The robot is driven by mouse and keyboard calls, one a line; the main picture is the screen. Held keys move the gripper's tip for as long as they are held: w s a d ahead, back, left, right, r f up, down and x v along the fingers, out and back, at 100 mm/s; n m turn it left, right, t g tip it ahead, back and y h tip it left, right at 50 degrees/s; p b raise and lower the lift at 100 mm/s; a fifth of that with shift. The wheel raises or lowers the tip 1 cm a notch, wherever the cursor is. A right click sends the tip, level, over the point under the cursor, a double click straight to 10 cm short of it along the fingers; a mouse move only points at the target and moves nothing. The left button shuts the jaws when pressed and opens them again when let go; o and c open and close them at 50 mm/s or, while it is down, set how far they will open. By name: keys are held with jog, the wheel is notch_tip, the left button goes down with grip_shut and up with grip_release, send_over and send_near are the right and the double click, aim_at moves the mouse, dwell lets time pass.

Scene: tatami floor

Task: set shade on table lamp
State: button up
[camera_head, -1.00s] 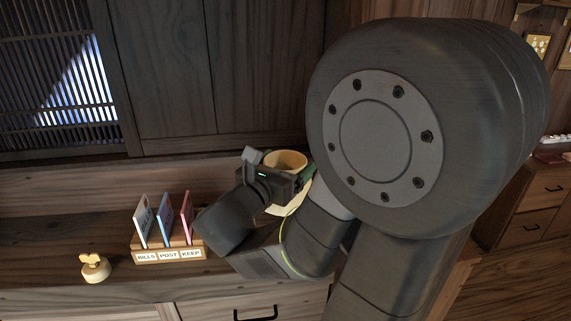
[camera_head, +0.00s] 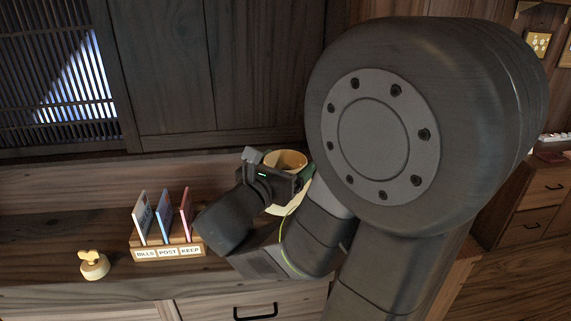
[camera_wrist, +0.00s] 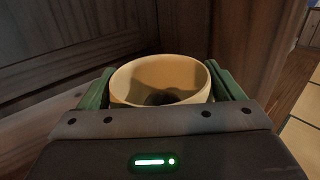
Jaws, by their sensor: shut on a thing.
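The cream lamp shade (camera_head: 287,160) is a hollow, open-topped tapered form above the back of the wooden cabinet top. My gripper (camera_head: 281,172) is shut on it. In the wrist view the shade (camera_wrist: 160,77) sits between the two green fingers of my gripper (camera_wrist: 163,88), one on each side, and its rim is roughly level. Something dark shows down inside the shade, too unclear to name. The table lamp's base is not clearly visible; my gripper and arm hide what is under the shade.
A wooden letter holder (camera_head: 166,252) labelled BILLS, POST and KEEP stands left of my gripper with upright cards. A small cream knob-topped object (camera_head: 94,266) stands farther left. The dark wall panel (camera_head: 170,70) rises close behind. The cabinet top between wall and holder is clear.

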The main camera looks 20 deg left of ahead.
jog(key=shift+f+b, duration=0.95)
jog(key=shift+f, duration=0.25)
jog(key=o, duration=0.8)
jog(key=shift+c, duration=0.2)
jog(key=shift+r, duration=0.15)
jog(key=shift+r+p, duration=2.5)
jog(key=shift+r, duration=0.45)
jog(key=shift+d, duration=0.1)
